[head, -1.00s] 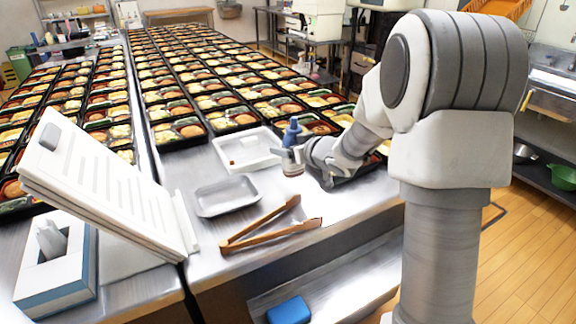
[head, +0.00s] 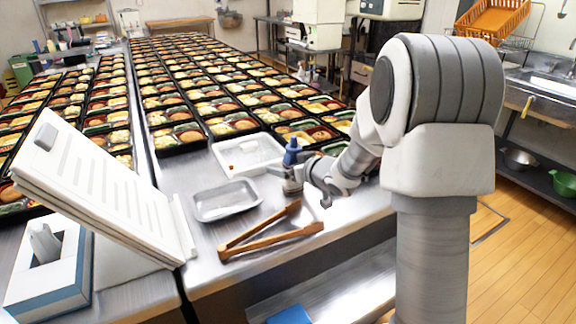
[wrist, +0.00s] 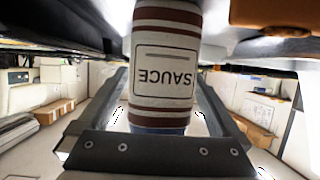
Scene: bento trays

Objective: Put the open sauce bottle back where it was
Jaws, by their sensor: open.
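The sauce bottle (head: 291,153) stands upright, blue end up, on or just above the steel counter beside the metal tray; I cannot tell if its base touches. In the wrist view the bottle (wrist: 165,72) has a white label reading SAUCE, upside down, with brown bands, and blue at the lower edge. My gripper (head: 299,180) is at the bottle, its arm reaching in from the right. In the wrist view its open fingers (wrist: 160,100) lie on either side of the bottle. Whether the bottle's mouth is open cannot be seen.
An empty metal tray (head: 226,216) is left of the bottle, and a white tray (head: 222,152) is behind it. Wooden tongs (head: 262,241) lie in front. Rows of filled bento trays (head: 231,124) cover the counter behind. A tilted white board (head: 96,190) stands at left.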

